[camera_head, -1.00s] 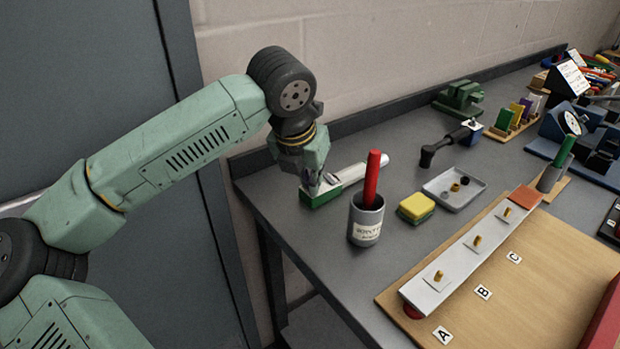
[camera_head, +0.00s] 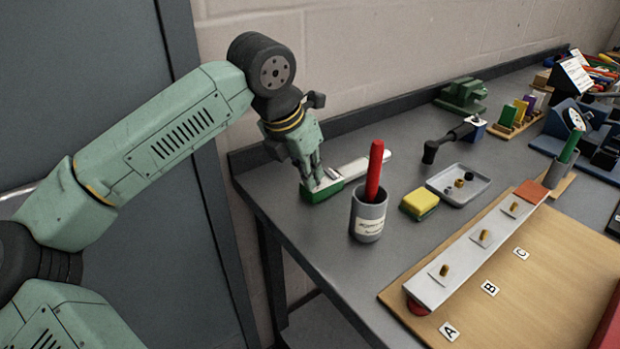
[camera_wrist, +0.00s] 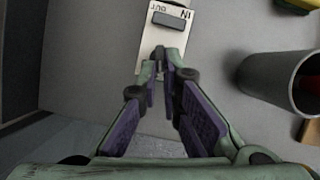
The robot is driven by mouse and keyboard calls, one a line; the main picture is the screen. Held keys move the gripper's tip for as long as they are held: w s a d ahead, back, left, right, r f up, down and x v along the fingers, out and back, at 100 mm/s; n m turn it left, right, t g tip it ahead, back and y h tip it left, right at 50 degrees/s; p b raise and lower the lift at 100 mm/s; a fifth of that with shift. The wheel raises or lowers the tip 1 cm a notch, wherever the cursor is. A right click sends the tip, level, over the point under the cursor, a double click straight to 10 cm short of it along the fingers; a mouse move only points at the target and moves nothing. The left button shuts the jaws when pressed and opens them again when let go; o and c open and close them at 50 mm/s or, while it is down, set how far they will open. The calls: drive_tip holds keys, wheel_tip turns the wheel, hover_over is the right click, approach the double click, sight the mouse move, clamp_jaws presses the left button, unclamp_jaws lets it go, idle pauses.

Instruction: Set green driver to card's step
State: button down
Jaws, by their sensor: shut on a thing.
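A green-and-white device (camera_head: 351,174) lies at the left end of the grey bench, a green block with a pale bar reaching right. In the wrist view its white plate (camera_wrist: 147,42) carries the letters IN and OUT and a dark rectangular piece. My gripper (camera_head: 316,181) is low over the green block. In the wrist view my gripper's fingertips (camera_wrist: 166,66) are nearly together at the plate's near end; what lies between them is mostly hidden. A green-handled driver (camera_head: 570,147) stands in a grey holder at the right. A white card (camera_head: 577,74) leans farther back; its writing is unreadable.
A grey labelled cup (camera_head: 368,219) with a red-handled tool (camera_head: 374,168) stands just right of my gripper. A yellow-green sponge (camera_head: 419,202), a grey tray (camera_head: 447,190) and a wooden board (camera_head: 525,295) follow to the right. A wall (camera_head: 420,45) rises behind.

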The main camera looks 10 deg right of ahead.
drive_tip(key=m+g, duration=0.1)
drive_tip(key=m, duration=0.3)
drive_tip(key=shift+w+a+m+g+h, duration=0.15)
drive_tip(key=shift+w+m+g+h, duration=0.15)
drive_tip(key=shift+w+g, duration=0.1)
drive_tip(key=shift+w+m+g, duration=0.15)
drive_tip(key=shift+m+g, duration=0.2)
drive_tip(key=shift+m, duration=0.55)
drive_tip(key=shift+w+m+g, duration=0.15)
drive_tip(key=shift+m+g, duration=0.2)
drive_tip(key=shift+m, duration=0.55)
drive_tip(key=c, duration=1.8)
unclamp_jaws()
drive_tip(key=shift+o, duration=0.2)
drive_tip(key=v, duration=1.2)
